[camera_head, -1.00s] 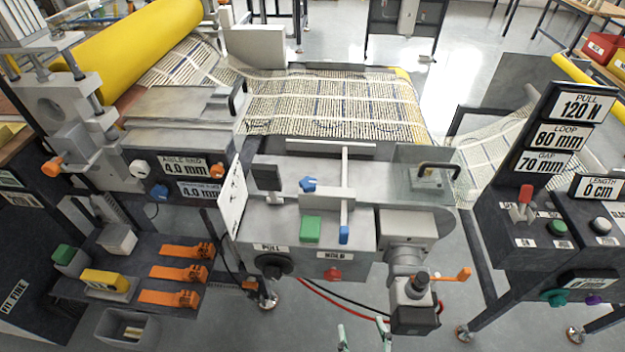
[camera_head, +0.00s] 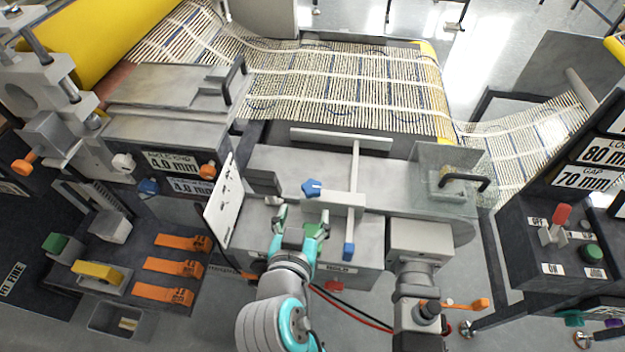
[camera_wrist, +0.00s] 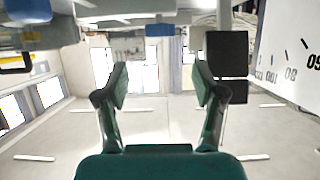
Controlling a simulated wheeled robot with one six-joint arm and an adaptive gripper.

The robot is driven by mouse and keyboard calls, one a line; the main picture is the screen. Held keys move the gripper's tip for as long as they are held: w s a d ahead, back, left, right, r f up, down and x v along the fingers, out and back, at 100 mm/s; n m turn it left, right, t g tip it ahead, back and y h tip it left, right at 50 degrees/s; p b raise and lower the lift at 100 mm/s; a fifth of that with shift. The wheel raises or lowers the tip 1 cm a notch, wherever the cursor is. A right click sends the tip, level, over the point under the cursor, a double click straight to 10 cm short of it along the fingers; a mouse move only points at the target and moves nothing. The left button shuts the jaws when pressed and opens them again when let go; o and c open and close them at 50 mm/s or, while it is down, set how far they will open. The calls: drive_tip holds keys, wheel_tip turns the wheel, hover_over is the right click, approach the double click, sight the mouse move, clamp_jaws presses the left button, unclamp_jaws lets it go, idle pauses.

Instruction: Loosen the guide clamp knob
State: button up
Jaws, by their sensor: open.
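A blue star-shaped knob (camera_head: 312,187), which looks like the guide clamp knob, sits at the left end of a light grey crossbar (camera_head: 342,200) on the machine's grey deck. My gripper (camera_head: 299,220) is open and empty, fingers pointing toward the deck's back. Its fingertips are just in front of the knob, apart from it in the picture; the height gap is hard to tell. In the wrist view both dark green fingers (camera_wrist: 160,85) are spread with nothing between them. A blue part (camera_wrist: 160,28) shows at the top there; I cannot tell whether it is the knob.
A black block (camera_head: 264,183) and a white scale plate (camera_head: 222,200) stand left of my gripper. Mesh (camera_head: 340,85) runs behind.

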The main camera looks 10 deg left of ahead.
sight(312, 188)
drive_tip(key=x, duration=1)
drive_tip(key=shift+w+f, duration=0.1)
drive_tip(key=shift+f, duration=0.05)
drive_tip(key=c, duration=1.1)
drive_tip(key=shift+d, duration=0.1)
drive_tip(key=shift+c, duration=0.2)
